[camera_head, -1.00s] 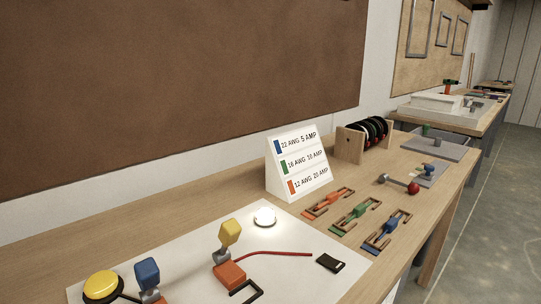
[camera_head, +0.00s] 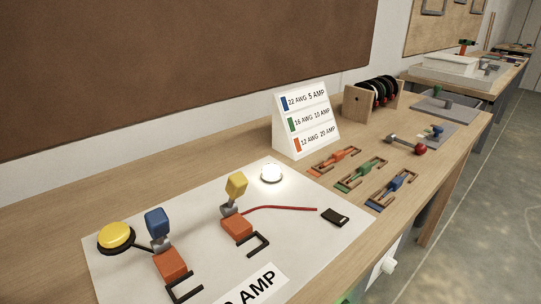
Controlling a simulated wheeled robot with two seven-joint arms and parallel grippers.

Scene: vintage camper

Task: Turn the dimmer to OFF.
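A white round knob (camera_head: 388,266) sticks out from a pale panel on the front of the bench, at the lower right; it may be the dimmer. No OFF mark or pointer on it is readable. A round lamp (camera_head: 271,173) glows bright white on the white board (camera_head: 300,224) on the bench top. Neither of my grippers is in view.
The board holds a yellow push button (camera_head: 116,236), blue and yellow levers on orange blocks, and a red wire (camera_head: 280,208). A sign (camera_head: 307,120), a spool rack (camera_head: 373,98) and coloured fuse pieces (camera_head: 361,175) stand behind. Floor at right is clear.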

